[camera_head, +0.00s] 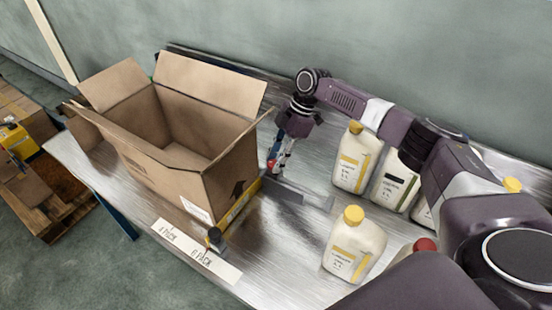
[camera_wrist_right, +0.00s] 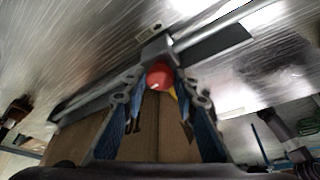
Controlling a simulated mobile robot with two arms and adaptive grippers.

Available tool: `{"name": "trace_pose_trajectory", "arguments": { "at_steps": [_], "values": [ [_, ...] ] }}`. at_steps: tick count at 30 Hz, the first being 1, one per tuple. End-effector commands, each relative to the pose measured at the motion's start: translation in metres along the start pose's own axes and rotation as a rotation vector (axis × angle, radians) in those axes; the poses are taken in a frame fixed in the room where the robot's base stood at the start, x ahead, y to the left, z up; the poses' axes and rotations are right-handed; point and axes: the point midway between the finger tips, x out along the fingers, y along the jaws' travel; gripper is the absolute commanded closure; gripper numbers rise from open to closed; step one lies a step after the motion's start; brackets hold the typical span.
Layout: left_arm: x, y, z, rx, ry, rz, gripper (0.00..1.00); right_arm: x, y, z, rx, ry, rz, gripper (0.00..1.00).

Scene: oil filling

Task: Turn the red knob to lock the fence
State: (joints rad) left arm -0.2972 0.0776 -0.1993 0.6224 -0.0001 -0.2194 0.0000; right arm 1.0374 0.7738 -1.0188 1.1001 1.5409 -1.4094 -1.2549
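The red knob (camera_wrist_right: 160,75) sits between the fingertips of my right gripper (camera_wrist_right: 161,68) in the right wrist view, with a finger close against each side. In the head view, my right gripper (camera_head: 278,163) points down beside the right side of the cardboard box, and only a little of the red knob (camera_head: 271,165) shows by it. The fingers look shut on the knob, which is partly hidden. A grey metal bar (camera_wrist_right: 222,42) by the knob seems to be part of the fence, but its lock state does not show. My left gripper is not in view.
The open cardboard box (camera_head: 205,160) stands on the metal table (camera_head: 285,265). Several yellow-capped bottles (camera_head: 355,158) stand at the right, one nearer the front (camera_head: 353,250). A red rounded thing (camera_head: 425,245) shows beside my arm. A dark-topped fitting (camera_head: 215,240) is at the box's front corner.

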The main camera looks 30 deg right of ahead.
Motion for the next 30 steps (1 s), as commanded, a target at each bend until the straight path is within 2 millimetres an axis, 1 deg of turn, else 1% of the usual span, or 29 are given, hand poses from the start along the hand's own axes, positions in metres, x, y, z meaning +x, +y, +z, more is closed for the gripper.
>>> {"name": "trace_pose_trajectory", "arguments": {
  "at_steps": [1, 3, 5, 12, 23, 24, 27, 28, 30],
  "values": [
    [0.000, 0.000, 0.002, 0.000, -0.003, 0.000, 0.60, 0.000, 0.000, 0.000, 0.000, 0.000, 0.001, 0.90],
    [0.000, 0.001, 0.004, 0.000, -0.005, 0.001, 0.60, -0.001, 0.000, 0.000, 0.000, 0.000, 0.001, 0.97],
    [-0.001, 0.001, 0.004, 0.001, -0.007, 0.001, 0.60, -0.001, 0.000, 0.000, 0.002, 0.000, 0.001, 0.97],
    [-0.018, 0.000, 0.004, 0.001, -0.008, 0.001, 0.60, -0.003, -0.002, -0.001, 0.097, 0.000, 0.039, 0.97],
    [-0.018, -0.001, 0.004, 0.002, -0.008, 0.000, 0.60, -0.002, 0.000, -0.001, 0.120, 0.001, 0.052, 0.97],
    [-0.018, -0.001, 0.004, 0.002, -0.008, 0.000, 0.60, -0.002, 0.000, -0.001, 0.120, 0.001, 0.052, 0.69],
    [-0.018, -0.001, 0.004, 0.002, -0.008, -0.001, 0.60, -0.001, 0.000, 0.000, 0.120, 0.001, 0.052, 0.58],
    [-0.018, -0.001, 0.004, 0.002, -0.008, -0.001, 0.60, -0.001, 0.000, 0.000, 0.120, 0.001, 0.052, 0.56],
    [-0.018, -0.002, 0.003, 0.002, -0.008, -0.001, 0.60, -0.001, 0.000, 0.000, 0.120, 0.001, 0.051, 0.56]
  ]
}}
